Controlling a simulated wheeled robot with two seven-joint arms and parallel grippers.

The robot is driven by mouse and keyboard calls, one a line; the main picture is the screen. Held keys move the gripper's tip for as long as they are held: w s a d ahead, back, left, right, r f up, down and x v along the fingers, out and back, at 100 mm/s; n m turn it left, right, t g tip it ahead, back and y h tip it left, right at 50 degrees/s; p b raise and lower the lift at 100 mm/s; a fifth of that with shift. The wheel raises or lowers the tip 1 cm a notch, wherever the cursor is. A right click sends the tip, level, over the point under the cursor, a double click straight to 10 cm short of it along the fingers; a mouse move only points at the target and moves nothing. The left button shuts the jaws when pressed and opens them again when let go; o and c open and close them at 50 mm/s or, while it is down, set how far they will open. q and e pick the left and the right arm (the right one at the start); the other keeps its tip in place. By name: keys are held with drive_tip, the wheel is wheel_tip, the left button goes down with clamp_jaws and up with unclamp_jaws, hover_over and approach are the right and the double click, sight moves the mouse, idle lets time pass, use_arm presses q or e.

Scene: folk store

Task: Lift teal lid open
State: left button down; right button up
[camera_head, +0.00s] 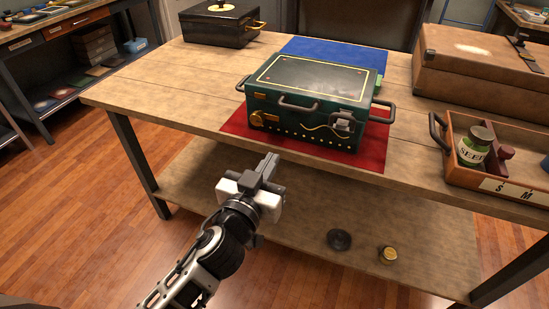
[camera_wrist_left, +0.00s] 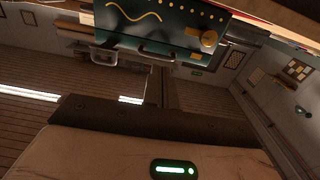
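The teal box (camera_head: 305,118) stands on a red mat on the wooden table, its lid (camera_head: 315,77) down. The lid has a dark top panel with a yellow border. A grey handle (camera_head: 298,105) is on the front, with a gold latch at left and a metal clasp at right. In the left wrist view the box front (camera_wrist_left: 150,22) appears upside down at the top. My left gripper (camera_head: 266,167) is in front of the table edge, below and apart from the box. Whether its fingers are open or shut is unclear. My right gripper is out of view.
A wooden tray (camera_head: 462,178) with a seed can stands at right, before a large brown case (camera_head: 470,75). A black box (camera_head: 215,25) is at back left, a blue mat (camera_head: 335,52) behind the teal box. The table's left part is clear.

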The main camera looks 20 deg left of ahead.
use_arm(q)
drive_tip(key=w, duration=0.9)
drive_tip(key=shift+w+p, duration=0.15)
drive_tip(key=shift+p, duration=0.25)
drive_tip(key=shift+d, duration=0.1)
idle(0.5)
drive_tip(key=shift+w, duration=0.2)
idle(1.1)
drive_tip(key=shift+w+d+b, duration=0.1)
drive_tip(key=shift+w+b, duration=0.9)
drive_tip(key=shift+w, duration=2.15)
drive_tip(key=shift+s, duration=0.35)
drive_tip(key=shift+r, duration=0.15)
